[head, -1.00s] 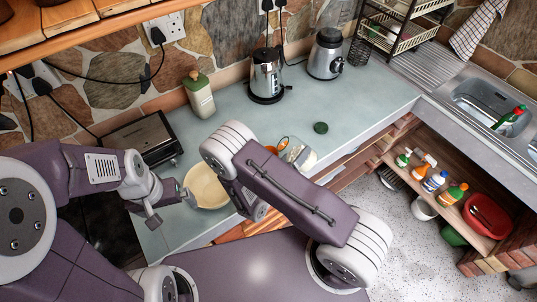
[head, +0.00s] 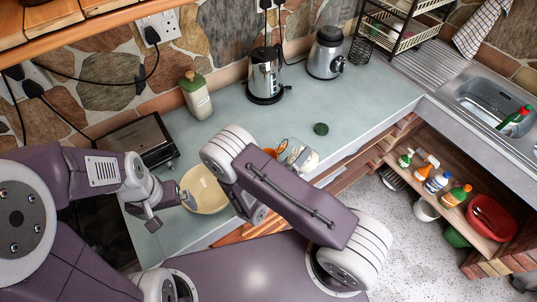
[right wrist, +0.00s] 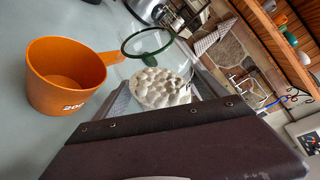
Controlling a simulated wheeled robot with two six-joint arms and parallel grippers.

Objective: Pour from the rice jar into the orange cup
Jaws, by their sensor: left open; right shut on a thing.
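The orange cup (right wrist: 66,79) stands upright on the counter in the right wrist view, and its visible inside looks empty. In the head view the cup (head: 270,152) is mostly hidden by my right arm. The clear rice jar (right wrist: 163,86) holds white grains and has a green ring at its mouth. It also shows in the head view (head: 302,155), beside the cup. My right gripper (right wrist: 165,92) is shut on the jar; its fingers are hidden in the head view. My left gripper (head: 171,211) is open and empty, by the cream bowl's left side.
The cream bowl (head: 205,190) stands left of my right arm. A green lid (head: 321,129) lies on the counter behind the jar. A toaster (head: 138,141), green-topped bottle (head: 196,96), kettle (head: 265,78) and blender (head: 326,54) line the back. The counter's middle is clear.

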